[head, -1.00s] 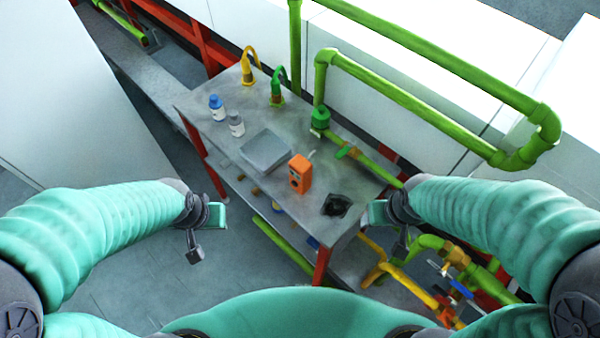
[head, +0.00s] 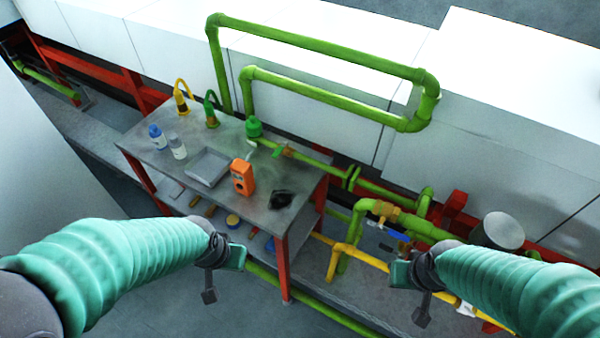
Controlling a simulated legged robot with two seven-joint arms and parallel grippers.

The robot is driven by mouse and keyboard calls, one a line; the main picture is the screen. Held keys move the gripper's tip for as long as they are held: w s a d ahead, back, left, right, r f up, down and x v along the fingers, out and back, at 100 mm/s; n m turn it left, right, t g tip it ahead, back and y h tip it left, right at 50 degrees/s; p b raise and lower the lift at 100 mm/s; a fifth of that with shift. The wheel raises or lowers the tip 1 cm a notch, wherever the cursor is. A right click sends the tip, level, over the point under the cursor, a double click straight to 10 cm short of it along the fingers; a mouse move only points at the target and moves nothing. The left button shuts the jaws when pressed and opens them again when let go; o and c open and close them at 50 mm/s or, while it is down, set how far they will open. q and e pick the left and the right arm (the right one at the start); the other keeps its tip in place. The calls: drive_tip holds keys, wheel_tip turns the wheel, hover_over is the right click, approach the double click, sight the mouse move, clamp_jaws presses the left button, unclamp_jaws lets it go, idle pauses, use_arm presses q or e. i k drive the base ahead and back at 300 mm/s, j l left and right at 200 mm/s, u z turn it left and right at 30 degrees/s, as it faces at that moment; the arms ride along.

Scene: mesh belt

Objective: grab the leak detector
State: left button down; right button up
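The orange box-shaped device (head: 243,177), which I take to be the leak detector, stands upright on the grey metal table. It has dark round marks on its front and a light-coloured tip at its top. My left gripper (head: 223,272) is in front of the table and below the device in the picture, apart from it. My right gripper (head: 411,289) is well to the right of the table, in front of the pipes. Both grippers look empty; their finger gaps are too small and angled to judge.
The table (head: 225,141) also holds a grey tray (head: 208,167), two bottles (head: 157,137) (head: 177,148), yellow (head: 182,97) and green (head: 210,109) hooked fittings, and a black item (head: 281,199). Green pipes (head: 325,97) run behind; yellow pipes (head: 345,262) lie right.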

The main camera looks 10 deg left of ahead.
sight(241, 170)
drive_tip(key=i+j+z, duration=0.3)
drive_tip(key=j, duration=0.35)
drive_tip(key=j+z, duration=0.3)
drive_tip(key=j, duration=0.3)
drive_tip(key=j+z, duration=0.3)
drive_tip(key=j, duration=0.4)
drive_tip(key=i+j, duration=0.1)
drive_tip(key=j, duration=2)
drive_tip(key=i, duration=0.1)
